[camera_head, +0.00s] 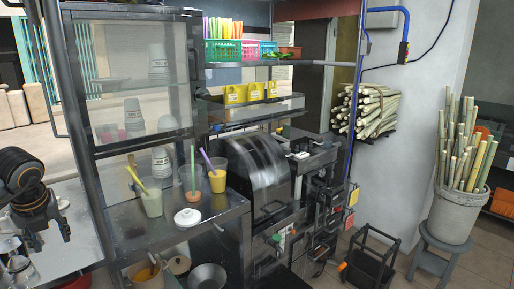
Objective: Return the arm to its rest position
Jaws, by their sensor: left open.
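My left arm comes in at the left edge, with a dark joint with orange rings. My left gripper (50,238) is open and empty at the lower left, in front of a light surface and apart from the cart's counter. My right gripper is not in view. The sugarcane press (262,170) stands in the middle on the metal cart, its drum blurred.
Cups with straws (150,200) and a white lid (188,217) stand on the counter (130,235), close right of my left gripper. A glass-sided frame rises behind. A bucket of cane (452,213) stands on a stool at right. Floor shows at lower right.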

